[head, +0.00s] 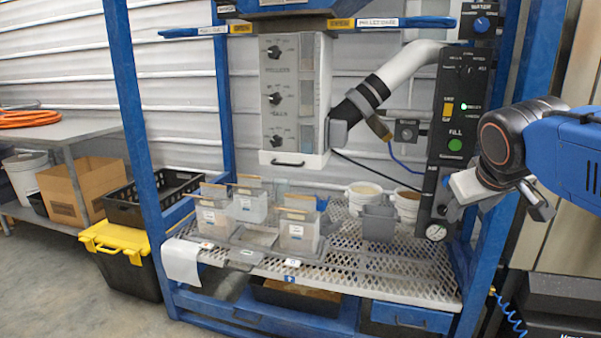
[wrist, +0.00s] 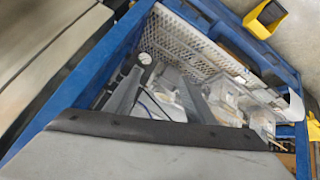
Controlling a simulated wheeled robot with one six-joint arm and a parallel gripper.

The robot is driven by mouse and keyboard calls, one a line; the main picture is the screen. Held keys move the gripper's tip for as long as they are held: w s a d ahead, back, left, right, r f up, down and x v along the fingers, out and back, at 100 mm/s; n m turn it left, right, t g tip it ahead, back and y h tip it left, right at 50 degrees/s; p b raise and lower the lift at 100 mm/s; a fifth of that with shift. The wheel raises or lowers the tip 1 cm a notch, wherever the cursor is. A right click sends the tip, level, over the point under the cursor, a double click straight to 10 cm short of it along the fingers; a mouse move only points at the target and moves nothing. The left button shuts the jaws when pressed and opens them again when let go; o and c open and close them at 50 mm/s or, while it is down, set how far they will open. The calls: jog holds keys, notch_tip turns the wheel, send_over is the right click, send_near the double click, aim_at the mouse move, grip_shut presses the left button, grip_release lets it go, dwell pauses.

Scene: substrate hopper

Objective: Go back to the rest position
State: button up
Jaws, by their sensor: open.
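My gripper (head: 494,208) is at the right side of the head view, in front of the rack's right post. It is open and I see nothing held in it. In the wrist view, my gripper (wrist: 158,82) shows as dark fingers spread apart above the perforated shelf. The hopper rack (head: 135,130) is a blue frame with a perforated metal shelf (head: 375,265). On the shelf stand several clear bins (head: 298,232) with labels, a grey container (head: 378,222) and white buckets (head: 363,190).
A control panel (head: 457,115) with a green FILL button is close left of my arm. A grey dial box (head: 295,95) hangs above the shelf. A yellow-lidded tote (head: 118,240) stands on the floor at left, beside a bench (head: 85,128). The floor at lower left is clear.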

jog(key=s+a+f+g+y, duration=0.1)
jog(key=s+a+f, duration=0.2)
jog(key=s+f, duration=0.5)
jog(key=s+a+f+m+g+y, duration=0.1)
jog(key=s+a+f+y, duration=0.1)
jog(key=s+f, duration=0.6)
notch_tip(320, 180, down, 4)
jog(key=shift+s+a+f+g, duration=0.1)
jog(key=shift+s+a+g, duration=0.05)
jog(key=shift+a+g, duration=0.3)
